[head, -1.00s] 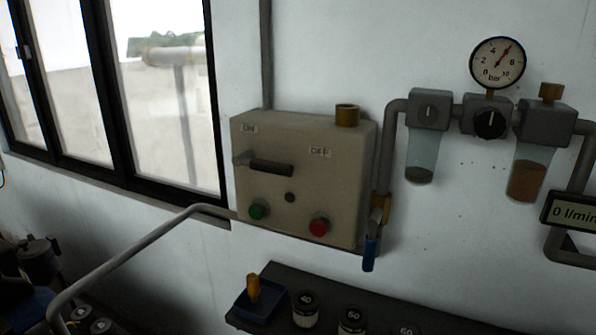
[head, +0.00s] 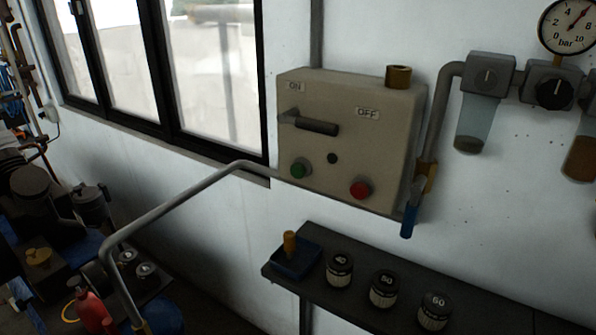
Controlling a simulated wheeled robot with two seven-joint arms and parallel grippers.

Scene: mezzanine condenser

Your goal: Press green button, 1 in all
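The green button (head: 299,169) is a round knob at the lower left of a beige control box (head: 348,135) on the white wall. A red button (head: 360,188) sits to its right on the same face, with a small dark knob (head: 332,158) between them. A dark lever handle (head: 309,123) lies above, by the ON label; an OFF label is to its right. Neither of my grippers shows in the head view, so their distance from the button cannot be seen.
A grey pipe (head: 180,199) runs from the box's left side down to the lower left. A dark shelf (head: 370,305) below holds several labelled weights and a blue tray (head: 296,262). A blue-handled valve (head: 409,219) hangs at the box's right. Clutter, including a red bottle (head: 90,309), fills the lower left.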

